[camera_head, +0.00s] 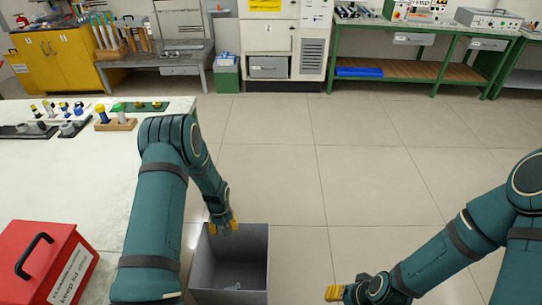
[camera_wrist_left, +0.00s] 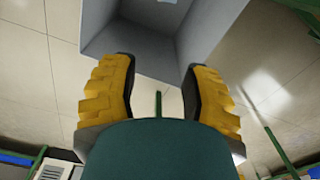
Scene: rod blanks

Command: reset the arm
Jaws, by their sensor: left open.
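My left arm reaches down from the left past the table's edge. My left gripper (camera_head: 223,228) has yellow fingers and hangs at the far rim of a grey open bin (camera_head: 205,265). In the left wrist view the left gripper (camera_wrist_left: 158,90) has its two fingers spread wide with nothing between them, and the grey bin (camera_wrist_left: 125,30) lies beyond them. My right gripper (camera_head: 340,292) is low at the right over the floor, apart from the bin. Its yellow fingertips show, but their gap is unclear.
A pale table (camera_head: 60,185) at the left bears a red box (camera_head: 30,265) and racks of rods and small parts (camera_head: 115,124). A small light object (camera_head: 237,287) lies in the bin. Tiled floor (camera_head: 370,180) is clear in the middle; cabinets and green benches (camera_head: 410,70) stand behind.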

